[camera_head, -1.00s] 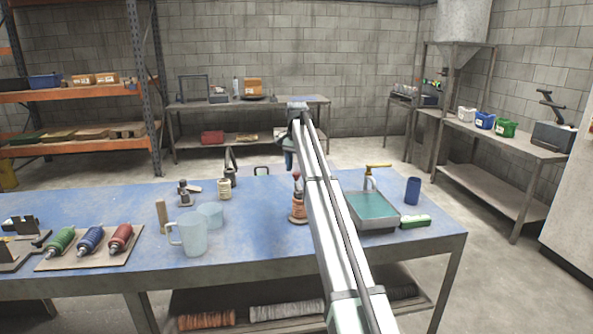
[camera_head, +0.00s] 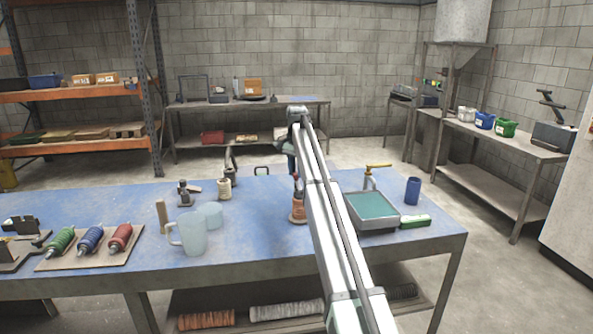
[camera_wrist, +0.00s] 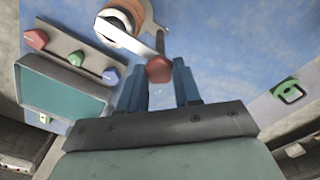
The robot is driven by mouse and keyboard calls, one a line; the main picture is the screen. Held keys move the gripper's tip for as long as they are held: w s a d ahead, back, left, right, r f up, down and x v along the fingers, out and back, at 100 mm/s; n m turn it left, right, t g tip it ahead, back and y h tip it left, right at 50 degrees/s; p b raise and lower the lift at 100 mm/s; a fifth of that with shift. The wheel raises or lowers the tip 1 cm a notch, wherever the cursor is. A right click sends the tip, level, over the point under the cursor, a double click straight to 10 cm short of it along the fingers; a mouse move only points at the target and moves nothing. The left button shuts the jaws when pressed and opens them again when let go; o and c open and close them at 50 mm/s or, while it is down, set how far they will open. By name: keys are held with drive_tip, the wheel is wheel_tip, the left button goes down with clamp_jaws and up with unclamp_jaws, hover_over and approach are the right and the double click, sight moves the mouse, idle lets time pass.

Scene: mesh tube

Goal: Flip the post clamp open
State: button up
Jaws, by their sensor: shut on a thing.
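The post clamp (camera_head: 299,208) stands on the blue bench just left of my arm; its orange, ringed body is partly hidden by the arm. In the wrist view the clamp (camera_wrist: 122,20) shows at the top, with a pale lever (camera_wrist: 135,42) running from it to a red knob (camera_wrist: 159,69). My gripper (camera_wrist: 160,72) has its two blue fingers on either side of the knob and is shut on it. In the head view my gripper (camera_head: 293,172) is small and mostly hidden behind the arm, above the clamp.
A teal tray (camera_head: 348,212) stands right of the arm, with a yellow-handled fitting (camera_head: 378,166) behind it and a blue cup (camera_head: 412,190) beside it.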

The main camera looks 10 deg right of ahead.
clamp_jaws()
drive_tip(key=shift+n, duration=0.3)
drive_tip(key=n, duration=1.2)
drive_tip(key=shift+n, duration=0.3)
drive_tip(key=n, duration=0.4)
drive_tip(key=shift+n, duration=0.3)
